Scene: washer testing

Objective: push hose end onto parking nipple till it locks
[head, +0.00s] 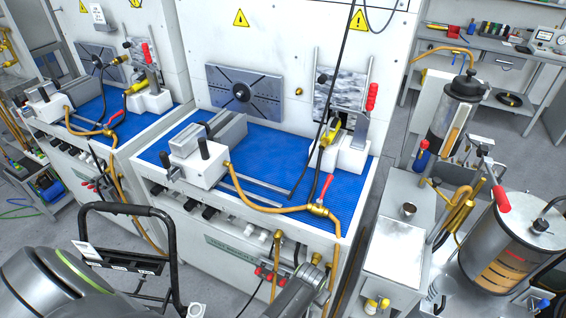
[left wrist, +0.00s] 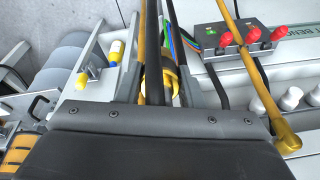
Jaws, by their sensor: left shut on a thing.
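My left gripper (head: 306,274) is low at the front of the right test bench, beside the red-capped block. In the left wrist view its two grey fingers (left wrist: 157,85) close around a yellow and black hose bundle; the yellow hose end (left wrist: 168,76) shows between them, mostly hidden. A brass fitting (head: 316,258) shows just above the fingertips in the head view. I cannot tell which fitting is the parking nipple, nor whether the hose end touches one. My right gripper is not in view.
The red-capped block (left wrist: 245,40) and a yellow hose with brass elbow (left wrist: 286,142) are right of the fingers in the wrist view. A yellow hose with a red-handled valve (head: 323,195) hangs over the bench edge. A white cabinet (head: 393,250) and steel tank (head: 510,240) stand right.

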